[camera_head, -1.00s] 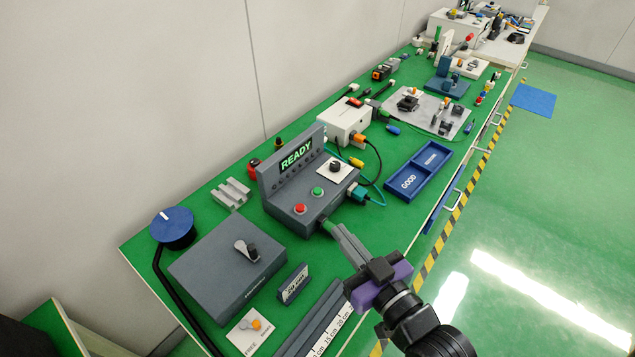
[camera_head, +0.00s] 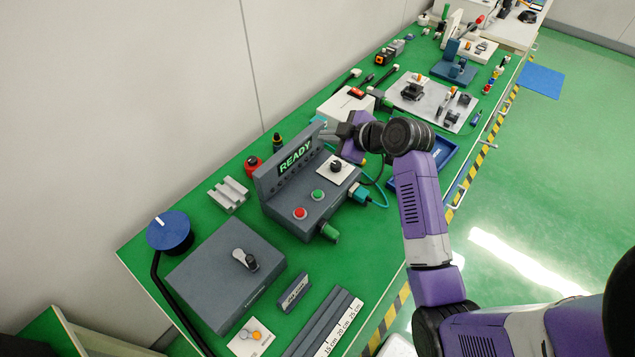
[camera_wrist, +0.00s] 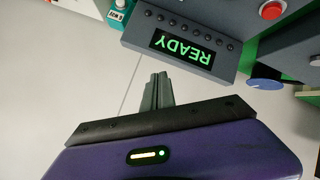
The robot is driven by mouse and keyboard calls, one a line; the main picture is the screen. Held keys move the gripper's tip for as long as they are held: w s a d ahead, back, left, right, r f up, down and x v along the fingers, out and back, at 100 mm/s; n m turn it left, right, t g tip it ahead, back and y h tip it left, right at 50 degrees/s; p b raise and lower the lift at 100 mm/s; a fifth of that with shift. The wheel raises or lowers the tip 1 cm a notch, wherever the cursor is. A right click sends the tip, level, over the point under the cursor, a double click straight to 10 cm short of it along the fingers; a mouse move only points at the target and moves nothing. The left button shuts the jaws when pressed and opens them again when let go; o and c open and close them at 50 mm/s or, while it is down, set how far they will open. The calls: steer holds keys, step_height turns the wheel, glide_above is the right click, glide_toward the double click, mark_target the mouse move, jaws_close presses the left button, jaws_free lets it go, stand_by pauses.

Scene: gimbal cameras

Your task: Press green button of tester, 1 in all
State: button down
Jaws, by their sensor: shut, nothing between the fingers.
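The tester (camera_head: 285,225) is a dark grey box with a raised panel whose display (camera_head: 295,157) reads READY in green. Its green button (camera_head: 318,194) is on the top face, between the red button (camera_head: 299,213) and a black knob (camera_head: 336,165). My gripper (camera_head: 328,131) is beside the upper right end of the display panel, above the bench. In the wrist view my gripper (camera_wrist: 158,77) has its fingers together and empty, apart from the READY panel (camera_wrist: 185,45). The red button (camera_wrist: 272,9) also shows there; the green button does not.
A green plug (camera_head: 329,232) sticks out of the tester's front, with a teal connector and cable (camera_head: 362,193) at its right. A white box (camera_head: 340,108) stands behind my wrist. A grey box with a lever (camera_head: 225,275) and a blue knob (camera_head: 170,231) are at left.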

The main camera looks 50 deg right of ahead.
mark_target(321, 194)
steer(key=s+a+f+n+g+y, duration=0.2)
steer(key=a+f+n+y, duration=0.1)
steer(key=a+f+n, duration=0.1)
steer(key=shift+a+f+n, duration=0.3)
steer(key=shift+a+n, duration=0.1)
steer(key=shift+n, duration=0.4)
steer(key=shift+f+b, duration=2.9)
steer(key=shift+f, duration=1.5)
steer(key=shift+f+b, duration=0.35)
steer(key=shift+f, duration=0.1)
